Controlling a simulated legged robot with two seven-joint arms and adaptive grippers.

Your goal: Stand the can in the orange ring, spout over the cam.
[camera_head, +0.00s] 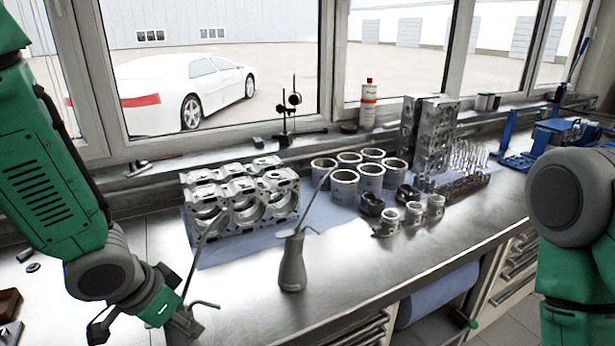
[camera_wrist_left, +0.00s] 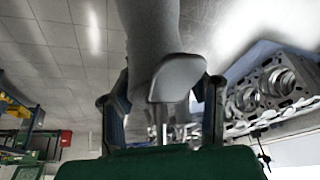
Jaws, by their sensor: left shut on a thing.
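A grey metal can (camera_head: 184,326) with a long thin spout shows at the lower left of the head view, its lower part cut off by the frame. My left gripper (camera_head: 172,312) is shut on it; in the left wrist view the two fingers (camera_wrist_left: 163,95) flank the grey can body (camera_wrist_left: 150,30). A similar grey can (camera_head: 292,264) with a thin spout stands upright on the bench, right of my left gripper and apart from it. I cannot make out an orange ring. A dark shaft (camera_head: 463,187), possibly the cam, lies at the back right. My right gripper is out of view.
An engine block (camera_head: 240,200) lies on a blue cloth (camera_head: 212,255) behind the cans. Several cylinder liners (camera_head: 344,187) and small pistons (camera_head: 413,212) stand to the right. The metal bench (camera_head: 370,268) is clear at front middle. Windows line the back.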

